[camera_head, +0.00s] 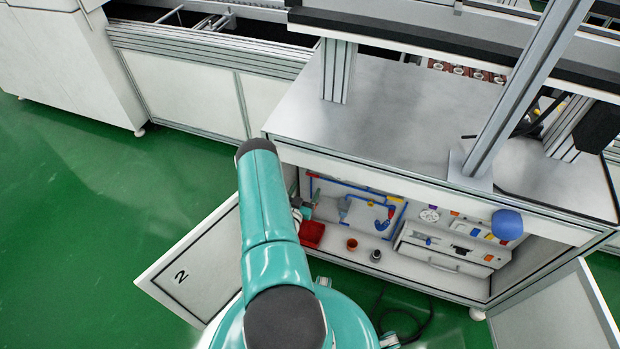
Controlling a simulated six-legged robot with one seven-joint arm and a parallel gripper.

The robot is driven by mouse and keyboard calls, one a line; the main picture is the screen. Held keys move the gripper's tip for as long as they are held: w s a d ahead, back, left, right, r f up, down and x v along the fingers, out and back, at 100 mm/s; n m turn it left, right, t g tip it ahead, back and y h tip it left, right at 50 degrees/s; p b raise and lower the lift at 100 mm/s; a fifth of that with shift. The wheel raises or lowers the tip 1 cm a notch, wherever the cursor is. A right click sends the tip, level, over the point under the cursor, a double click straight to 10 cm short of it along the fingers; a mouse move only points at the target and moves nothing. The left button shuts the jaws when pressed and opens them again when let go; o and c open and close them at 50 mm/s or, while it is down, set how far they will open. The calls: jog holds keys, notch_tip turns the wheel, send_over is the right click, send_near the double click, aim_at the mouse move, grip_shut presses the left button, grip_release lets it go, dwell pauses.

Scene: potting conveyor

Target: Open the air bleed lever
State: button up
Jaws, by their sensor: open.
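Blue pipework (352,187) with small red, orange and yellow fittings runs along the back wall inside an open cabinet. A blue curved pipe (388,212) with an orange-red part (380,225) sits at its right. The air bleed lever is too small to single out among these fittings. My teal arm reaches from the bottom of the picture to the cabinet's left side. My gripper (307,210) shows only as a small teal and grey part beside the arm, left of the pipework. Its fingertips are not clear, and it seems to hold nothing.
A red bin (311,234), a small brown-red cup (352,245) and a dark cup (375,256) stand on the cabinet floor. A white panel with a drawer (445,262) is at right. The door marked 2 (205,262) and the right door (555,318) stand open. A worktop (400,120) overhangs.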

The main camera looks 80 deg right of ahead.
aim_at(312, 176)
jog(key=d, duration=0.6)
jog(key=shift+s+d, duration=0.3)
jog(key=c, duration=1)
jog(key=shift+r, duration=0.1)
jog(key=n, duration=0.6)
jog(key=w+r+n, duration=0.1)
jog(key=n, duration=0.5)
jog(key=w+r+n, duration=0.1)
jog(key=n, duration=0.4)
jog(key=shift+w+d+n, duration=0.1)
jog(key=shift+n, duration=0.3)
